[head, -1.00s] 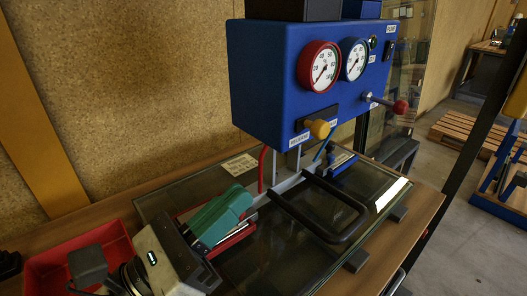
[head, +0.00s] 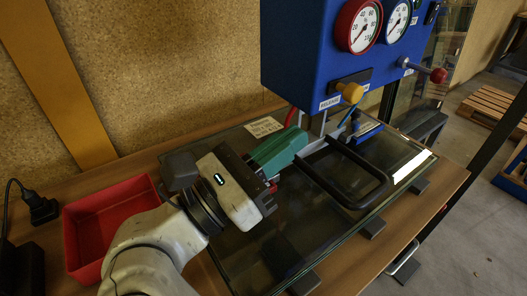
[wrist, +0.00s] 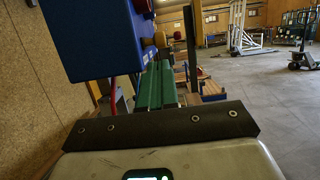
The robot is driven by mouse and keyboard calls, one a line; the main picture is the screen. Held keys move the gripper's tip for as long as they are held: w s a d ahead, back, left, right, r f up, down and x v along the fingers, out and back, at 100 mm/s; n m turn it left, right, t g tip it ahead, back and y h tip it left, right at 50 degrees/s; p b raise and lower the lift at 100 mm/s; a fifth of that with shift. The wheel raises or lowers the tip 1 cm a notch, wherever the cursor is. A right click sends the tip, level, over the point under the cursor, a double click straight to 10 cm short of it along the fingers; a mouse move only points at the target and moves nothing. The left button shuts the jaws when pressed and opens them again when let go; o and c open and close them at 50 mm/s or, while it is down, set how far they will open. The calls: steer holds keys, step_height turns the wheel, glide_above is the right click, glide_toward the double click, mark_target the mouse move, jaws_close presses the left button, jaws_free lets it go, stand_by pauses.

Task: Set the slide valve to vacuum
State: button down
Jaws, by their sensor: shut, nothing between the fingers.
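The slide valve's yellow knob (head: 352,92) sits on a dark plate low on the front of the blue control box (head: 300,55). A white RELEASE label (head: 330,103) is at its lower left; a second label on its right is mostly hidden. I cannot tell the knob's exact setting. My gripper (head: 300,138) has green fingers, shut and empty, to the lower left of the knob and apart from it. In the wrist view the closed fingers (wrist: 160,75) point ahead, with the yellow-orange knob (wrist: 160,39) above their tips.
A red-ball lever (head: 438,75) sticks out at the box's right. Below lie a glass plate (head: 245,235) and a black frame handle (head: 372,200). A red tray (head: 148,190) is at the left. The corkboard wall (head: 150,70) stands behind the bench.

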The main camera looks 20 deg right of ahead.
mark_target(350, 102)
steer(key=p+x, duration=0.1)
steer(key=x, duration=0.6)
steer(key=shift+w+d+r, duration=0.1)
steer(key=shift+d+r, duration=0.05)
steer(key=shift+d, duration=0.2)
steer(key=d, duration=0.1)
steer(key=w+d, duration=0.1)
steer(key=d, duration=0.1)
steer(key=shift+d, duration=0.25)
steer(key=shift+w, duration=0.1)
